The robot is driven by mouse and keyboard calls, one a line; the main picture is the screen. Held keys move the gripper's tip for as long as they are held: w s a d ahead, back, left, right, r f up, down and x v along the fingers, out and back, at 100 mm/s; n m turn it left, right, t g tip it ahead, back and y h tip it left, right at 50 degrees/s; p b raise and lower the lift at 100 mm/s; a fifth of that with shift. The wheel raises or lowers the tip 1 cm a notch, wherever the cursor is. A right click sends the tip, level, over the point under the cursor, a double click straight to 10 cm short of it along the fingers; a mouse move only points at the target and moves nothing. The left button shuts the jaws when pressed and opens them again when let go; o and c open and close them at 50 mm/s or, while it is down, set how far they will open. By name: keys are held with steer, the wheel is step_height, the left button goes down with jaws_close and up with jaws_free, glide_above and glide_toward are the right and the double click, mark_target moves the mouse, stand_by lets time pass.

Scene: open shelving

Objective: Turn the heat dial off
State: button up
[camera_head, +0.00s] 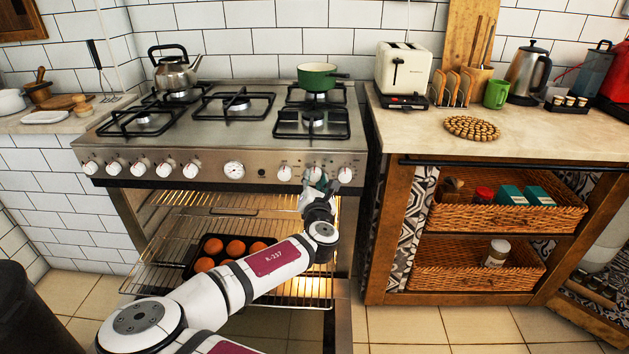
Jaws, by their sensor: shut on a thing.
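My gripper (317,182) is at the middle one of the right three dials and is shut on this heat dial (315,174). The gripper partly hides the dial, so its exact turn is hard to tell. A dial (284,173) stands to its left and another dial (345,175) to its right.
The oven below is open and lit, with a tray of buns (236,248) on a pulled-out rack (165,268) under my arm. A kettle (175,72) and a green pan (317,76) stand on the hob.

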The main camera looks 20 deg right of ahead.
steer(key=shift+f, duration=0.1)
steer(key=o, duration=1.2)
steer(key=shift+c, duration=0.2)
steer(key=shift+s, duration=0.1)
steer(key=v, duration=1.2)
